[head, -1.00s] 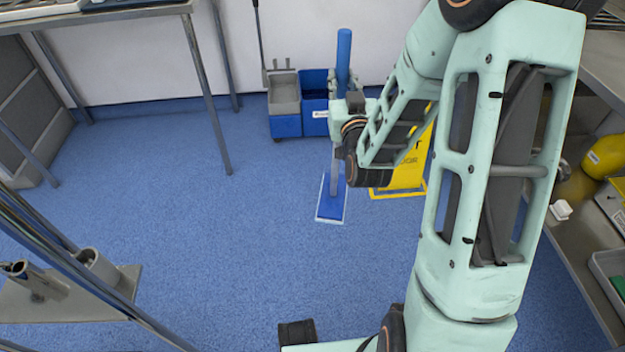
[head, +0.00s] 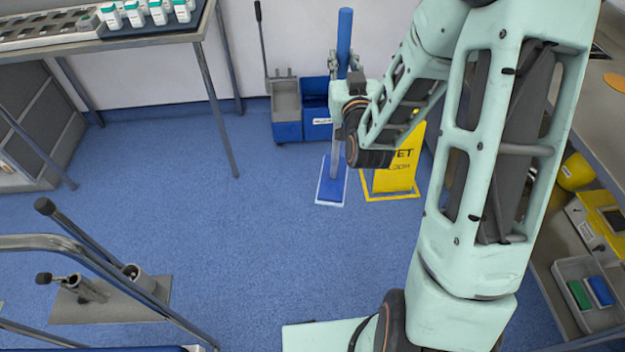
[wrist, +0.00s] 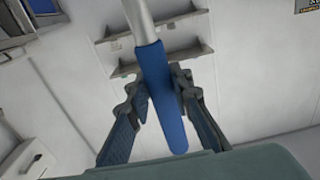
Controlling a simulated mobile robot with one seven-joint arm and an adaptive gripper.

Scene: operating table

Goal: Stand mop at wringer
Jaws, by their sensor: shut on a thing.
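The mop (head: 343,40) has a blue upper handle, a grey lower pole and a flat blue head (head: 331,188) with a white edge. It stands nearly upright, its head at floor level in front of the bucket. My gripper (wrist: 165,105) is shut on the mop's blue handle, which runs between the fingers in the wrist view. In the head view my wrist hides part of the pole. The wringer bucket (head: 287,108), with a grey part and a blue part (head: 317,118), stands by the back wall, just behind and left of the mop.
A yellow wet-floor sign (head: 398,172) stands right of the mop, partly behind my arm. A steel table (head: 120,42) with bottles is at upper left. A shelf unit with a bin (head: 590,300) is at right. The blue floor at centre is clear.

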